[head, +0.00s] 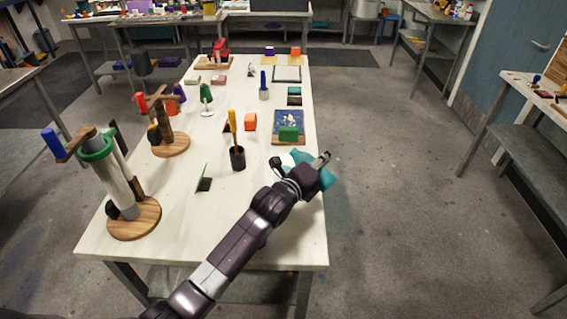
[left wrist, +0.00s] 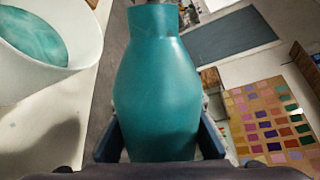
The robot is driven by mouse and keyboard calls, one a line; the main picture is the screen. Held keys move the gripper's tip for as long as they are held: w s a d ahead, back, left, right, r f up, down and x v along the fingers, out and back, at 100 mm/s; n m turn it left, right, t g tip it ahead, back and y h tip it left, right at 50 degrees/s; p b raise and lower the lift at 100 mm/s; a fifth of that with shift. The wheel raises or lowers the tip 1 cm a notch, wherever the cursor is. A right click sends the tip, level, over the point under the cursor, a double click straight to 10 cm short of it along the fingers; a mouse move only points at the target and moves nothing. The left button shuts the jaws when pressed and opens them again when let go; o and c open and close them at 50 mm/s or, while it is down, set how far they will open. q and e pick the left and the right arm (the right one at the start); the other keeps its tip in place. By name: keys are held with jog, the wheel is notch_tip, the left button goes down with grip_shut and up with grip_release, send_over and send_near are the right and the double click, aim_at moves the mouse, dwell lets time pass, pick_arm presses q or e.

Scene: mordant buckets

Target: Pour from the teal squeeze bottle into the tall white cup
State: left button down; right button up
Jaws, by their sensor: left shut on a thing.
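The teal squeeze bottle (left wrist: 157,90) fills the middle of the left wrist view, its narrower neck toward the top edge. My left gripper (left wrist: 158,140) is shut on its body, one finger on each side. In the head view my left gripper (head: 308,174) and the teal bottle (head: 327,179) are at the table's right edge, the bottle partly hidden by the gripper. The tall white cup (left wrist: 84,72) is left of the bottle in the left wrist view, with teal matter inside. My right gripper is not in view.
Wooden-based stands (head: 134,218) are at the left. A colour chart (left wrist: 270,120) shows beside the bottle.

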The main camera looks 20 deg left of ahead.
pick_arm(q)
jog(key=f+m+b, duration=0.2)
jog(key=m, duration=0.1)
jog(key=f+m+t+y+b, duration=0.1)
jog(key=f+m+b, duration=0.1)
jog(key=b, duration=0.1)
jog(key=f+m+t+b, duration=0.1)
jog(key=f+m+b, duration=0.1)
jog(key=m, duration=0.1)
jog(key=shift+w+a+m+y+b, duration=0.3)
jog(key=shift+w+a, duration=0.1)
jog(key=shift+d+f+m+b, duration=0.15)
jog(key=shift+f+m+b, duration=0.4)
jog(key=shift+m+b, duration=0.2)
jog(key=shift+r+m+t, duration=0.15)
jog(key=shift+m+t, duration=0.1)
jog(key=shift+t, duration=0.05)
jog(key=shift+d+m, duration=0.15)
jog(key=shift+m, duration=0.35)
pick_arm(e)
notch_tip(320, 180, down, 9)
pick_arm(q)
notch_tip(320, 180, up, 6)
jog(key=p, duration=0.6)
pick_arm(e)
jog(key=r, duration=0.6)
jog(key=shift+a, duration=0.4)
